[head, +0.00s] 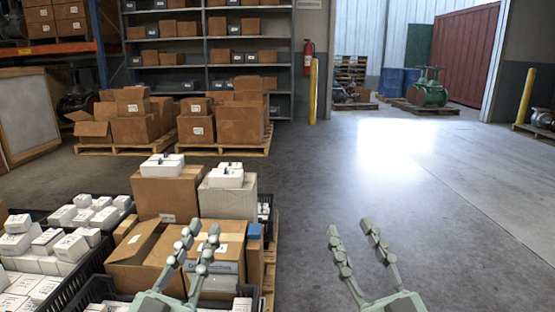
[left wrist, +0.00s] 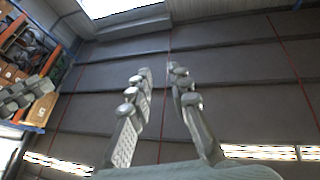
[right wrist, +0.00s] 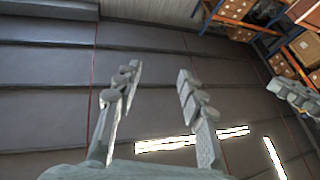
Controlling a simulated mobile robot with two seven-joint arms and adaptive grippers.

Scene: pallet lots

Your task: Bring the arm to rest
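My left gripper (head: 198,250) is raised in front of the stacked cartons in the head view, fingers pointing up. Its two fingers stand apart with nothing between them; they also show in the left wrist view (left wrist: 160,88), against the ceiling. My right gripper (head: 352,245) is raised over the bare floor in the head view, fingers apart and empty. In the right wrist view its fingers (right wrist: 158,85) are spread against the ceiling, with a clear gap.
Brown cartons (head: 167,192) and black crates of white boxes (head: 70,215) fill the lower left. Loaded pallets (head: 223,148) and shelving (head: 205,45) stand behind. A yellow post (head: 313,90) stands near a fire extinguisher (head: 308,58). The floor (head: 400,190) at centre and right is clear.

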